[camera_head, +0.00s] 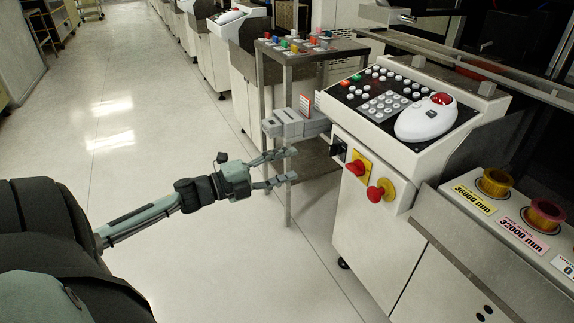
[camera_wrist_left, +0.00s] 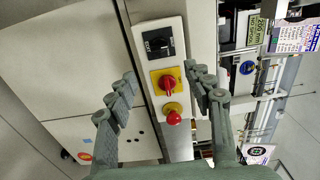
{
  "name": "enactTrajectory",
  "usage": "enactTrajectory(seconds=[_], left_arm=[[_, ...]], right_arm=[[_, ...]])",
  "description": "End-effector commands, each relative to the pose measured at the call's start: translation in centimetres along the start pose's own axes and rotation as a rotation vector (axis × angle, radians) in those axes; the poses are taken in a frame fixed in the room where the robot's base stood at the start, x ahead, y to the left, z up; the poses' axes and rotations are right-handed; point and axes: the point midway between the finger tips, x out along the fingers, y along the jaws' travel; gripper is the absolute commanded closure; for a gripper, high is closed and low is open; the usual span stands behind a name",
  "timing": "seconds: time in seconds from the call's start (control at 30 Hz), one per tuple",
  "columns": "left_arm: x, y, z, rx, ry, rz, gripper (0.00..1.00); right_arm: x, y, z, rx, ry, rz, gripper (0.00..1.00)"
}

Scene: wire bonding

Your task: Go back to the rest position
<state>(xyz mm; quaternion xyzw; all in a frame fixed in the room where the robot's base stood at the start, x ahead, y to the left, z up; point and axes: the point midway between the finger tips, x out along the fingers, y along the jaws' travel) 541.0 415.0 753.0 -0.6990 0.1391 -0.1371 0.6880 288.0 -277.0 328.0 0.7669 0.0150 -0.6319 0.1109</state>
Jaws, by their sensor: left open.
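My left gripper (camera_head: 292,164) reaches in from the left in the head view. Its grey-green fingers are spread and empty, in front of the white machine (camera_head: 372,232). In the left wrist view the open fingers (camera_wrist_left: 160,74) frame a panel with a red rotary switch on a yellow plate (camera_wrist_left: 168,84) and a red knob (camera_wrist_left: 173,117). Nothing is between the fingertips. The red switch (camera_head: 356,167) and red knob (camera_head: 376,193) also show in the head view, to the right of the gripper and apart from it. My right gripper is not in view.
A metal table (camera_head: 289,58) with small coloured parts stands behind the gripper. A grey box (camera_head: 286,124) sticks out just above the fingers. A white mouse-like device (camera_head: 426,120) sits on the keypad console. Wire spools (camera_head: 545,213) stand at right. The floor (camera_head: 120,130) at left is clear.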

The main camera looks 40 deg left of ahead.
Motion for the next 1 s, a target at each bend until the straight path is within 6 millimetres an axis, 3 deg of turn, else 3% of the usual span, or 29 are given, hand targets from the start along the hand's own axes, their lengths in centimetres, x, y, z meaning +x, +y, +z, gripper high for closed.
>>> enactTrajectory(seconds=[0.3,0.37,0.43,0.53,0.6,0.73,0.87,1.0], left_arm=[[0.0,0.2,0.1,-0.006,-0.006,0.002,0.48],[-0.1,1.0,0.4,-0.033,-0.034,0.009,0.48],[-0.4,3.0,1.1,-0.104,-0.106,0.029,0.48],[-1.5,8.3,2.4,-0.273,-0.278,0.086,0.48],[-2.8,13.2,2.6,-0.419,-0.423,0.144,0.48],[-6.1,22.5,0.8,-0.677,-0.674,0.272,0.48],[-9.7,30.6,-3.8,-0.898,-0.889,0.417,0.48],[-13.4,37.3,-10.7,-1.093,-1.086,0.587,0.48]], right_arm=[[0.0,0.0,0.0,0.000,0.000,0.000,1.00],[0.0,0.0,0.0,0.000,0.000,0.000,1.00],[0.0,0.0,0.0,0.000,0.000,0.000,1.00],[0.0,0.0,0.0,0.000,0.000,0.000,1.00],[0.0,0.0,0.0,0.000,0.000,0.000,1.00],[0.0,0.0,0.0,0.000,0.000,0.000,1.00],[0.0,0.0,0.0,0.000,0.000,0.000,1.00],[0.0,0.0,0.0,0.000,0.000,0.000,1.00]])
